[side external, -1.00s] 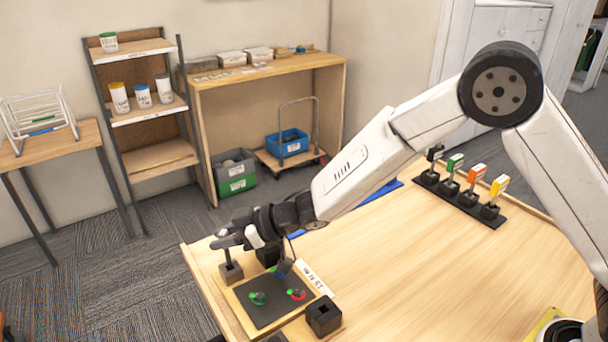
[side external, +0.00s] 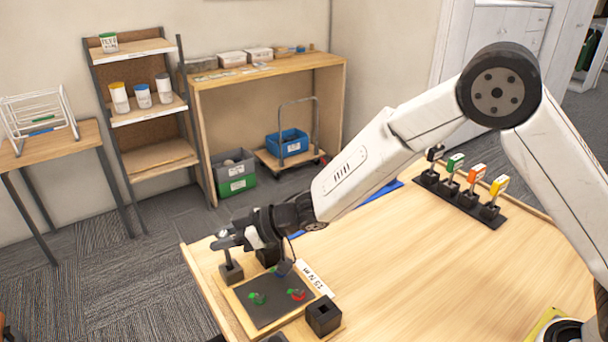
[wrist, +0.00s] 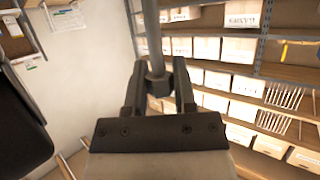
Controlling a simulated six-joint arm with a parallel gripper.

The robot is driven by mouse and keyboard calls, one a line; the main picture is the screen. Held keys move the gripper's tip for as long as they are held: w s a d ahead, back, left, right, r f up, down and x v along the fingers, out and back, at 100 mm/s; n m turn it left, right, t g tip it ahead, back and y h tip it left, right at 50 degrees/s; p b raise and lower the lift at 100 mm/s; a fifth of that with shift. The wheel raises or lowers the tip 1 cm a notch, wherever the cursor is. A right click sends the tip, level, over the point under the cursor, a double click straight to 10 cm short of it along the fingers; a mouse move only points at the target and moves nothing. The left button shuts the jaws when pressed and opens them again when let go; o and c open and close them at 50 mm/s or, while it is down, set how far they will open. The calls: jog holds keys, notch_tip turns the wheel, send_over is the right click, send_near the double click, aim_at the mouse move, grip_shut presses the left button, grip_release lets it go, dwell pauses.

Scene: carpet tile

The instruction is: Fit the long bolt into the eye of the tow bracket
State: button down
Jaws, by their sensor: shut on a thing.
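My gripper (side external: 228,240) is at the far left corner of the table, shut on a grey metal rod that looks like the long bolt (wrist: 151,35). In the wrist view the bolt stands between the two fingers (wrist: 159,85), with a thicker collar at the fingertips. In the side view a small grey block (side external: 231,272) sits directly below the gripper, with a thin shaft between them. This block may be the tow bracket; its eye is not clear, and I cannot tell whether the bolt is inside it.
A dark board (side external: 270,312) with green, red and blue small parts lies beside the block. A black square socket (side external: 323,317) stands at its right. A rack of coloured tags (side external: 465,190) is at the table's back. The middle of the table is clear.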

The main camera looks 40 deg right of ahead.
jog(key=shift+f, duration=0.3)
dwell(3.7)
jog(key=shift+w, duration=0.1)
dwell(1.5)
jog(key=shift+d, duration=0.2)
dwell(0.7)
jog(key=shift+s+d+r, duration=0.15)
jog(key=shift+s+d, duration=0.25)
jog(key=shift+d, duration=0.35)
jog(key=shift+m+t+h, duration=0.6)
jog(key=shift+m+t, duration=0.1)
jog(key=shift+m, duration=0.1)
jog(key=s+d, duration=0.1)
jog(key=d, duration=0.1)
jog(key=s+d, duration=0.1)
jog(key=d, duration=0.1)
jog(key=s+d+r, duration=0.1)
jog(key=s+d, duration=0.1)
jog(key=d, duration=0.1)
jog(key=shift+d, duration=0.1)
jog(key=d+f+m+t+h, duration=0.1)
jog(key=d+m+t+h, duration=0.3)
jog(key=d, duration=1.7)
jog(key=m+h, duration=0.5)
jog(key=shift+w+d+f+h, duration=0.25)
jog(key=shift+h, duration=0.15)
